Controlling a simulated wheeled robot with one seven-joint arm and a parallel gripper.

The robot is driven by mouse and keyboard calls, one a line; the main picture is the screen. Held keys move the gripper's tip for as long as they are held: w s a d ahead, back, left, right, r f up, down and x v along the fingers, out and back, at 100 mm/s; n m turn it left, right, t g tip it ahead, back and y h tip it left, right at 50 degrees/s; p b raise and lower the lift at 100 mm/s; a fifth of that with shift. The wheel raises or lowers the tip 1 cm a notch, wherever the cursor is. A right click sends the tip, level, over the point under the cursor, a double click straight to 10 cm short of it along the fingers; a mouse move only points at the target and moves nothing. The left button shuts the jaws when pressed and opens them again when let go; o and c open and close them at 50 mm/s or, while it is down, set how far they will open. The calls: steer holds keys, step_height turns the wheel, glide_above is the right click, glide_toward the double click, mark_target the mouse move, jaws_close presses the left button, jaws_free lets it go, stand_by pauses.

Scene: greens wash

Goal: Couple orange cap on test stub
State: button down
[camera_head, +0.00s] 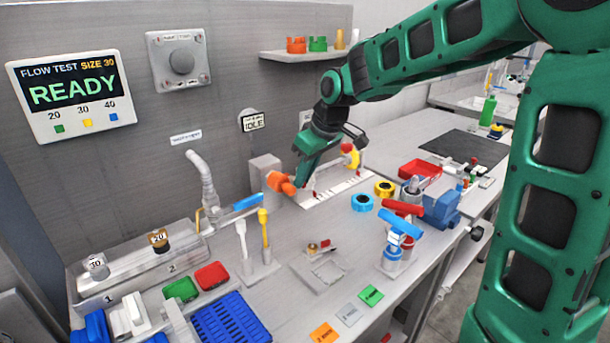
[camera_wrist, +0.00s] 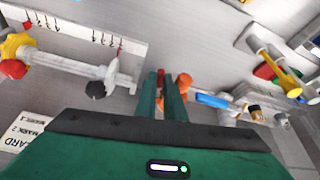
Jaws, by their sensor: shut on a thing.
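The orange cap (camera_head: 280,183) is at my gripper's tip, in front of a grey upright block (camera_head: 264,168) by the back wall. My gripper (camera_head: 297,184) reaches down from the upper right and is shut on the cap. In the wrist view the two dark green fingers (camera_wrist: 165,82) are close together, with orange (camera_wrist: 184,81) showing at the right fingertip and a little red between them. I cannot make out the test stub, nor tell whether the cap touches the block.
A display (camera_head: 72,88) reads READY, size 30. A small sign (camera_head: 254,123) reads IDLE.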

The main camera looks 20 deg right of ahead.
stand_by(0.3)
steer(key=c, duration=2)
jaws_free()
steer(key=shift+w, duration=0.1)
steer(key=shift+o, duration=0.8)
steer(key=shift+a, duration=0.1)
steer(key=v, duration=0.8)
